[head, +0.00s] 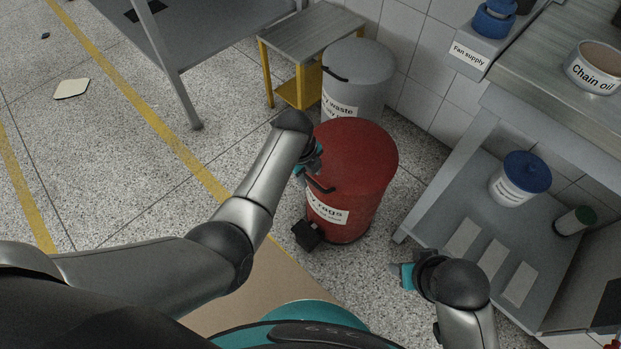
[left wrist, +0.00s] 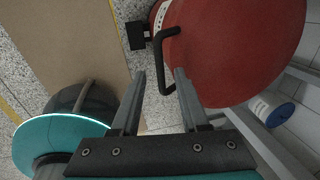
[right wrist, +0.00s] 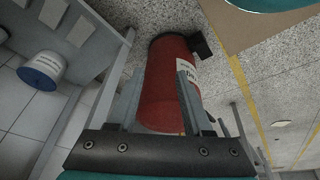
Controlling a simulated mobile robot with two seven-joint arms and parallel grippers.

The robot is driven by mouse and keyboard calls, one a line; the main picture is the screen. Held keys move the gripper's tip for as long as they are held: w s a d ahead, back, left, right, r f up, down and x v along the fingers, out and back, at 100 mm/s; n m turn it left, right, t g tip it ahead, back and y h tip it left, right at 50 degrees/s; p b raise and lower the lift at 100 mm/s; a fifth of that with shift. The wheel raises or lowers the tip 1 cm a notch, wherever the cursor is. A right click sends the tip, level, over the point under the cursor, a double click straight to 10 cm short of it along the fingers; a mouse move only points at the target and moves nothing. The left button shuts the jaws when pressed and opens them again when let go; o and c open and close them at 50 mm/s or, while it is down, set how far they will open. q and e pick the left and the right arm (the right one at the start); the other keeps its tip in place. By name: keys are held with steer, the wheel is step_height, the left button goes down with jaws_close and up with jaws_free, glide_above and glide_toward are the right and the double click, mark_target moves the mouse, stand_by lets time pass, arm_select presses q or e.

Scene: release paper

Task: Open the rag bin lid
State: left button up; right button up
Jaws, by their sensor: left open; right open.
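The red rag bin (head: 340,217) stands on the floor with a label on its front and a black pedal at its base. Its red lid (head: 358,155) is down, with a black handle (head: 319,185) on the near left edge. My left gripper (head: 312,165) is at the lid's left edge, close to the handle, partly hidden by its own arm. In the left wrist view the open fingers (left wrist: 158,88) point toward the handle (left wrist: 165,55), with its lower end near the gap between them. My right gripper (head: 403,276) is open and empty, low to the right of the bin.
A grey waste bin (head: 370,95) stands behind the red bin, beside a small yellow-legged table (head: 312,35). A grey workbench (head: 560,110) with a lower shelf (head: 450,195) stands at the right, close to my right arm. Floor at the left is open.

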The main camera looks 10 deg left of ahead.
arm_select(q)
steer(key=shift+w+d+f+b, duration=0.15)
steer(key=shift+f+b, duration=0.35)
steer(key=shift+f, duration=0.35)
arm_select(e)
steer(key=shift+r, duration=1.45)
arm_select(q)
steer(key=shift+c, duration=0.3)
jaws_close()
